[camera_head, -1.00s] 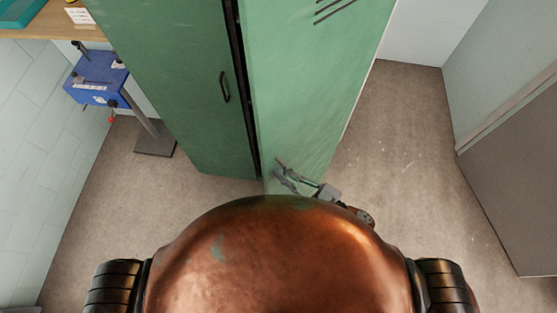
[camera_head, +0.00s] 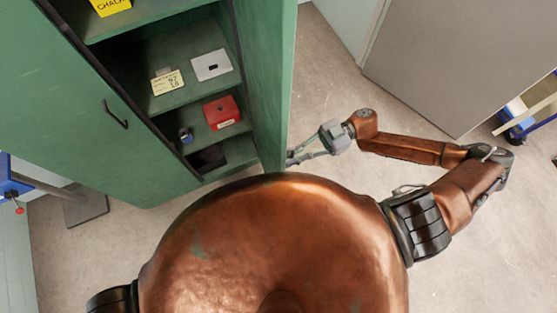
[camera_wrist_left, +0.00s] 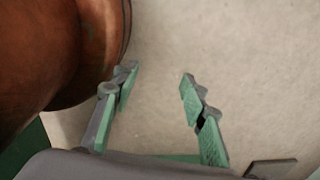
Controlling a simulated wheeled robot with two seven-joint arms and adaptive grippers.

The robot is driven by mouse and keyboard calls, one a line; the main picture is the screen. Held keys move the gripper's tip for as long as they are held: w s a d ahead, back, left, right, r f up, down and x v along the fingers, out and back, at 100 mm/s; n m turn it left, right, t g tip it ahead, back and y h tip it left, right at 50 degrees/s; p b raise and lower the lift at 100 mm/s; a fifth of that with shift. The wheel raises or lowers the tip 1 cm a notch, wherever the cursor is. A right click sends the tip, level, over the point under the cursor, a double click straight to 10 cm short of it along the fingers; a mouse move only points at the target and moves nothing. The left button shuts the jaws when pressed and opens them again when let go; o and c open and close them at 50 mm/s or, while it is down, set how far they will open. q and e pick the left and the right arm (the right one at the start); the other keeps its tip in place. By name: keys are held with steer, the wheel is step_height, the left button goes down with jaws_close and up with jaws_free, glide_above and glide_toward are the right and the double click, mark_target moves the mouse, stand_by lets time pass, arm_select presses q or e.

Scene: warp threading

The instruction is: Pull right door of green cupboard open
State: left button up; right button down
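The green cupboard (camera_head: 130,150) stands at the upper left of the head view. Its left door (camera_head: 75,115), with a dark handle (camera_head: 116,116), is closed. The right door (camera_head: 270,80) is swung open toward me, seen steeply from the side, and the shelves are exposed. My right gripper (camera_head: 291,158) is low beside the door's right-hand side, its tips close to or touching it; I cannot tell whether the fingers are apart. My left gripper (camera_wrist_left: 158,75) is open and empty above the floor in the left wrist view, and is outside the head view.
Inside the cupboard are a yellow box (camera_head: 110,5), a label card (camera_head: 167,82), a white box (camera_head: 211,65) and a red box (camera_head: 221,112). A grey panel (camera_head: 430,60) stands at the upper right. Floor (camera_head: 330,90) is clear right of the door.

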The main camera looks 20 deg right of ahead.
steer(key=d, duration=0.4)
steer(key=shift+w+d+f, duration=0.1)
steer(key=shift+w+f, duration=0.05)
steer(key=shift+w, duration=0.1)
steer(key=c, duration=2.4)
jaws_free()
arm_select(q)
steer(key=shift+w+d, duration=0.1)
steer(key=shift+w, duration=0.95)
arm_select(e)
steer(key=shift+o, duration=0.3)
arm_select(q)
steer(key=shift+w, duration=0.1)
steer(key=shift+r, duration=0.1)
arm_select(e)
steer(key=shift+d, duration=0.1)
steer(key=w+d, duration=0.2)
steer(key=d, duration=0.9)
steer(key=shift+d, duration=0.35)
steer(key=shift+w, duration=0.15)
